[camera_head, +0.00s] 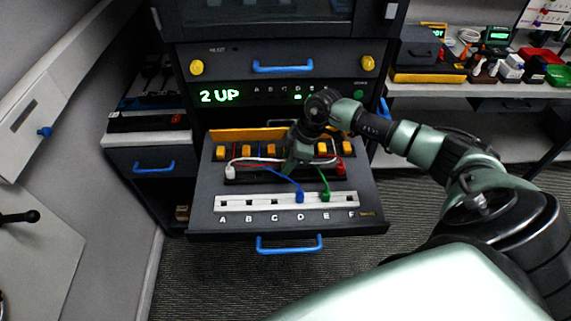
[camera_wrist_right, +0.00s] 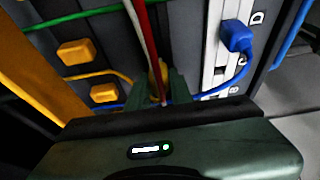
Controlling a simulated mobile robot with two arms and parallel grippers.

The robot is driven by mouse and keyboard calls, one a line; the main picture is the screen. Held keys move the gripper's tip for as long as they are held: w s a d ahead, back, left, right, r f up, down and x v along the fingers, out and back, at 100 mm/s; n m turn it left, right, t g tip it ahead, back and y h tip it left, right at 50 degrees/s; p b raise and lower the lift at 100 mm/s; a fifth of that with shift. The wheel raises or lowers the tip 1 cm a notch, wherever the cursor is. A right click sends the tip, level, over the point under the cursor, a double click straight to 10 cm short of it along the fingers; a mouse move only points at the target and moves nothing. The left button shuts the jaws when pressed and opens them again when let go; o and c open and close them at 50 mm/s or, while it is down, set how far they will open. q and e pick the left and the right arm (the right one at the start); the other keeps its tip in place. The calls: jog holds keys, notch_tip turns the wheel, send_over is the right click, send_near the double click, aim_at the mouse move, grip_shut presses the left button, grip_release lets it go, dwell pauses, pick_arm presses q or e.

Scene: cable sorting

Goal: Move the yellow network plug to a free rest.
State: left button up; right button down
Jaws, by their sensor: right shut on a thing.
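My right gripper (camera_head: 294,167) is over the middle of the open drawer. In the right wrist view its fingers (camera_wrist_right: 160,88) are shut on the yellow network plug (camera_wrist_right: 157,73), which is partly hidden by the fingers and by a red and a white cable passing in front. A yellow cable runs towards it from the left. In the head view the gripper hides this plug. A black rail (camera_head: 262,180) has the white plug (camera_head: 230,172) at its left end and the red plug (camera_head: 340,168) at its right end; its middle is partly covered. My left gripper is not in view.
The white strip (camera_head: 236,205) lettered A to F holds a blue plug (camera_head: 300,196) at D and a green plug (camera_head: 325,196) at E; A, B, C and F look empty. Several orange blocks (camera_head: 220,153) line the back. The display (camera_head: 220,96) reads "2 UP". Cables cross the drawer.

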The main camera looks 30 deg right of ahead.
jog(key=shift+f, duration=0.4)
dwell(0.6)
jog(key=c, duration=0.7)
grip_release()
jog(key=shift+r+p, duration=3.55)
jog(key=shift+p, duration=0.1)
jog(key=shift+s+d, duration=0.1)
